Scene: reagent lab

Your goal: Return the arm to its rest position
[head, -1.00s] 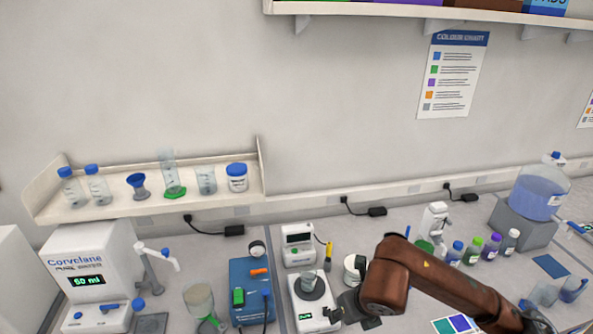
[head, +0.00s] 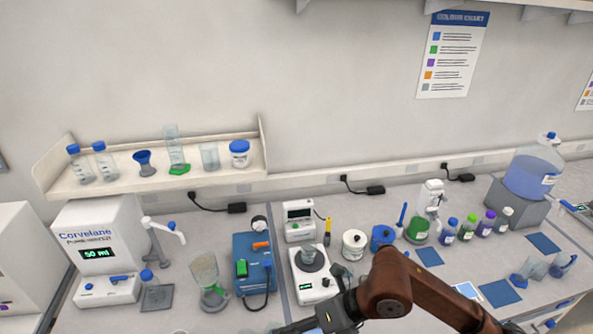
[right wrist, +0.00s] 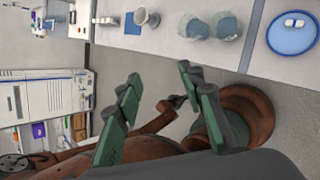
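My right arm (head: 430,290) comes in from the lower right of the head view. Its right gripper (head: 308,325) is low at the bottom edge, in front of the balance (head: 314,285), and partly cut off. In the right wrist view the right gripper (right wrist: 165,105) has its two green-padded fingers wide apart with nothing held between them. My left gripper is not in the head view. A small dark claw on a brown link in the right wrist view may be it, but its state is unclear.
A water dispenser (head: 98,245), a blue device (head: 253,262) and several capped bottles (head: 467,227) stand along the bench. A wall shelf (head: 215,182) holds labware. The right wrist view shows floor (right wrist: 175,65) and a blue round tray (right wrist: 292,32).

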